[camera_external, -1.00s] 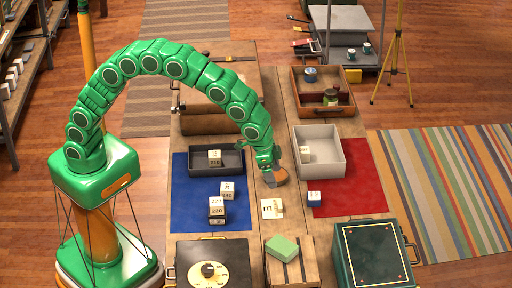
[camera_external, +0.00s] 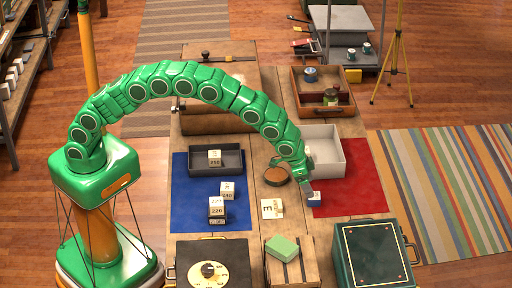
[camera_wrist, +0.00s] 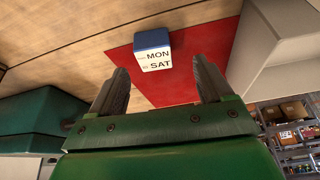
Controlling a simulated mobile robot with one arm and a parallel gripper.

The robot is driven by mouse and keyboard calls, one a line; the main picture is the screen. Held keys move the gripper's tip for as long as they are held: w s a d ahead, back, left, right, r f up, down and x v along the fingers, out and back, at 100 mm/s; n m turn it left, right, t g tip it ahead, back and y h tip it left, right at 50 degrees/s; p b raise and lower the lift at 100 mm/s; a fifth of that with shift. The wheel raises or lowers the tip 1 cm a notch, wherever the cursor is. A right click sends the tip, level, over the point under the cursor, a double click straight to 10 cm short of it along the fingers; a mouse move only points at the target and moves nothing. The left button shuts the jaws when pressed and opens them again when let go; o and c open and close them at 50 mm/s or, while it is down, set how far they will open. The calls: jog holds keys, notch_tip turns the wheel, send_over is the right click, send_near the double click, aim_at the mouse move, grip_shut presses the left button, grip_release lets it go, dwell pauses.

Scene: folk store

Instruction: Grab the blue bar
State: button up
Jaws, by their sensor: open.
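A small block with a blue top and a white side lettered "MON" and "SAT" (camera_wrist: 153,50) sits on the red mat (camera_wrist: 190,85) in the wrist view. It is the only blue piece I see that could be the blue bar. In the external view the block (camera_external: 315,196) is at the mat's left edge, partly hidden by my gripper. My gripper (camera_external: 309,191) is over the mat's left edge, close to the block. In the wrist view my gripper (camera_wrist: 160,68) has its two fingers spread with nothing held between them. The block shows beyond the fingertips, between their lines.
A white tray (camera_external: 338,150) stands behind my gripper. A round brown piece (camera_external: 276,176) and an "E" card (camera_external: 271,208) lie to the left. A dark green case (camera_external: 374,254) and a crate with a green block (camera_external: 282,246) are in front. The mat's right side is clear.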

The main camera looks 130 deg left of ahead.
aim_at(314, 199)
jog(key=shift+w+d+x, duration=0.1)
jog(key=shift+w+x, duration=0.1)
jog(key=shift+x, duration=0.8)
jog(key=shift+w+d+x, duration=0.15)
jog(key=shift+x, duration=1.75)
jog(key=shift+r, duration=0.1)
jog(key=c, duration=1)
